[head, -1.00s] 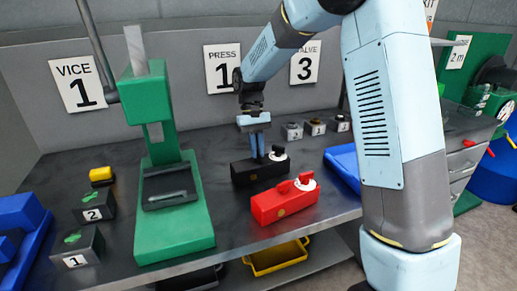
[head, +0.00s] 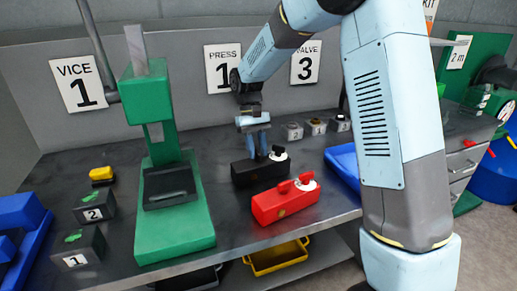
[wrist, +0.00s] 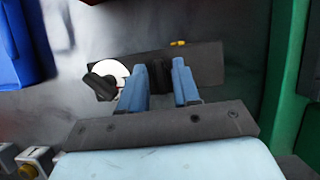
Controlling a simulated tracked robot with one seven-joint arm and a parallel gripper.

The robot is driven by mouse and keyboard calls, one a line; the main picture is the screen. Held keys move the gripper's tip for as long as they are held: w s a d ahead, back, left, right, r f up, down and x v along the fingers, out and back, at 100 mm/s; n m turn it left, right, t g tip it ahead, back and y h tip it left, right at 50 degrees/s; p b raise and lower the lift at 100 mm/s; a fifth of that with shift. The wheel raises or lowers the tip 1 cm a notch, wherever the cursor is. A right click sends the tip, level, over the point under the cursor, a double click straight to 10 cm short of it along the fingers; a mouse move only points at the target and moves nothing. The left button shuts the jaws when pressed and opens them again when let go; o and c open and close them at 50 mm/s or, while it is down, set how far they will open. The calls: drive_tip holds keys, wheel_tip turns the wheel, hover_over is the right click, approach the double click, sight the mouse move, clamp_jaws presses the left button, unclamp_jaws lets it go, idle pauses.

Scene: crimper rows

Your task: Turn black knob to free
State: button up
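The black block (head: 250,174) lies on the dark bench behind a similar red block. On its right end is a white dial with a black knob (head: 279,154); in the wrist view this black knob (wrist: 100,86) sits on the white disc, left of my fingers, its pointer towards the left. My gripper (head: 258,158) points down over the middle of the black block, beside the dial. In the wrist view my gripper (wrist: 160,72) shows two blue fingers apart with a dark gap between them. They hide part of the block top; I cannot tell whether they touch it.
The red block (head: 284,203) with red knobs stands just in front. Small grey boxes (head: 293,131) line the back. Bare bench lies between the press and the black block.

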drive_tip(key=shift+o, duration=0.4)
drive_tip(key=v, duration=1.3)
drive_tip(key=shift+r, duration=0.35)
drive_tip(key=s+d+r+m+t+y, duration=0.15)
drive_tip(key=s+d+r+t, duration=0.5)
drive_tip(key=s+d, duration=0.75)
drive_tip(key=s+d+f+m+t, duration=0.1)
drive_tip(key=s+d, duration=0.2)
drive_tip(key=s, duration=0.5)
drive_tip(key=s+d+f+m+t, duration=0.1)
drive_tip(key=s+d, duration=0.3)
drive_tip(key=s, duration=0.5)
drive_tip(key=shift+f+t, duration=0.3)
drive_tip(key=shift+t, duration=0.45)
